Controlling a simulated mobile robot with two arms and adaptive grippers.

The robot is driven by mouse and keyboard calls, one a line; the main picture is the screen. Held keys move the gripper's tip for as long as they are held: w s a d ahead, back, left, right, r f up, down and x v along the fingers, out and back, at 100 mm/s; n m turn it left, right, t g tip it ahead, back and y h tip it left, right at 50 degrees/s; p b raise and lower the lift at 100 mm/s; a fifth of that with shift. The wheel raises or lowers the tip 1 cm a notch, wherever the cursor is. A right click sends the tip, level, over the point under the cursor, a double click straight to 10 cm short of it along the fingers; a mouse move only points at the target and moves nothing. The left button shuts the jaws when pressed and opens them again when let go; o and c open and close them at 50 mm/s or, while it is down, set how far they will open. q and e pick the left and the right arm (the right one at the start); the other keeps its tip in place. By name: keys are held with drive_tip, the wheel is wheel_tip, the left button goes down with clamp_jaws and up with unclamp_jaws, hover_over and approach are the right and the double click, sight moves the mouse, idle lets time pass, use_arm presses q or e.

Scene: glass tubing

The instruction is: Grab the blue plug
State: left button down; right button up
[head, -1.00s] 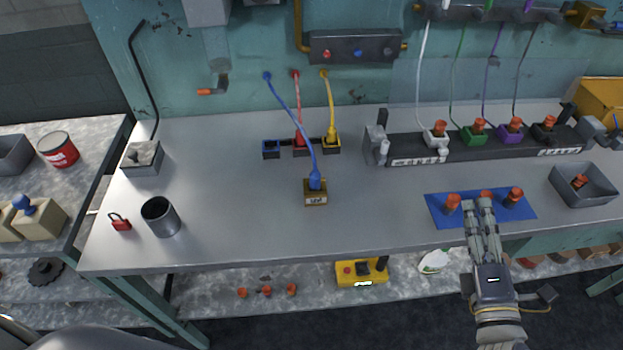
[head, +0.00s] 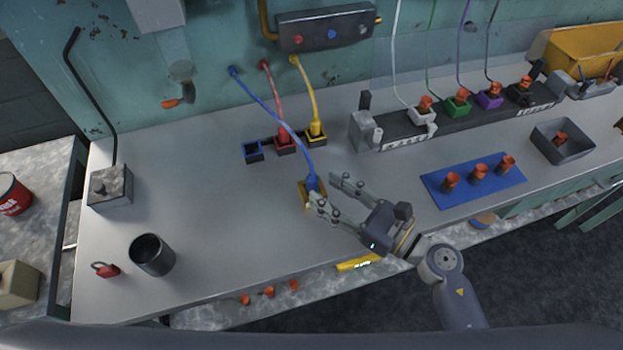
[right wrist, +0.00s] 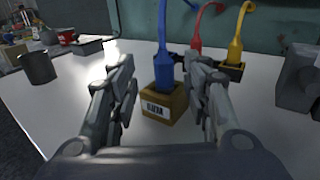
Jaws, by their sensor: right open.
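The blue plug (head: 312,182) stands upright in a small wooden block (head: 305,194) on the grey bench, and its blue cable runs up to the wall. My right gripper (head: 324,188) is open, with its fingers pointing left toward the plug. In the right wrist view the blue plug (right wrist: 164,76) and the labelled block (right wrist: 163,104) show between the two spread fingers (right wrist: 160,75), a little beyond them. I cannot tell whether a finger touches the block. My left gripper is not in view.
Behind are an empty blue socket (head: 252,152), a red plug (head: 284,143) and a yellow plug (head: 317,130). A blue mat (head: 436,187) with orange-red knobs lies to the right. A dark cup (head: 152,256) stands at front left. The bench between is clear.

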sight(317, 182)
drive_tip(key=p+x, duration=0.2)
drive_tip(key=x, duration=0.2)
drive_tip(key=shift+w+r, duration=0.1)
drive_tip(key=shift+w, duration=0.25)
drive_tip(key=shift+w+a, duration=0.35)
drive_tip(key=shift+a, duration=0.1)
drive_tip(key=shift+d, duration=0.1)
drive_tip(key=c, duration=0.8)
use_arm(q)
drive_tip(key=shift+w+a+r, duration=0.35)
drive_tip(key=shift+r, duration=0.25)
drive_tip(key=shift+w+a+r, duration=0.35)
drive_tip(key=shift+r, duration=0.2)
use_arm(e)
clamp_jaws()
